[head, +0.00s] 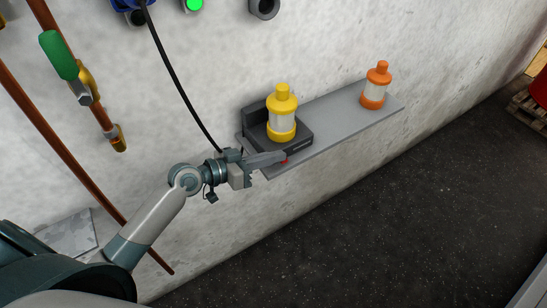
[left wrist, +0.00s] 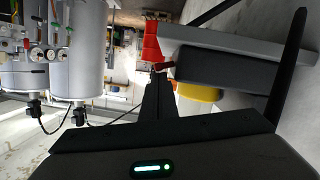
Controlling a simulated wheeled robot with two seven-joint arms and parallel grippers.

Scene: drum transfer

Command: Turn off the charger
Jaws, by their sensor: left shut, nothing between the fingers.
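The charger (head: 298,143) is a dark box at the left end of a grey wall shelf (head: 340,117). A yellow lamp-like unit with a clear middle (head: 282,112) stands upright in it. A small red part (head: 285,161), perhaps its switch, shows at the charger's front lower left. My left gripper (head: 280,156) is shut and empty, its tip at or very near that red part; contact is unclear. In the left wrist view the charger (left wrist: 215,66) appears sideways, with the red part (left wrist: 166,65) just beyond my fingertips. My right gripper is not in view.
An orange lamp-like unit (head: 375,86) stands at the shelf's right end. A black cable (head: 180,85) hangs down the wall behind my left gripper. Copper pipes with a green-handled valve (head: 58,55) run at left. The dark floor (head: 380,220) below is clear.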

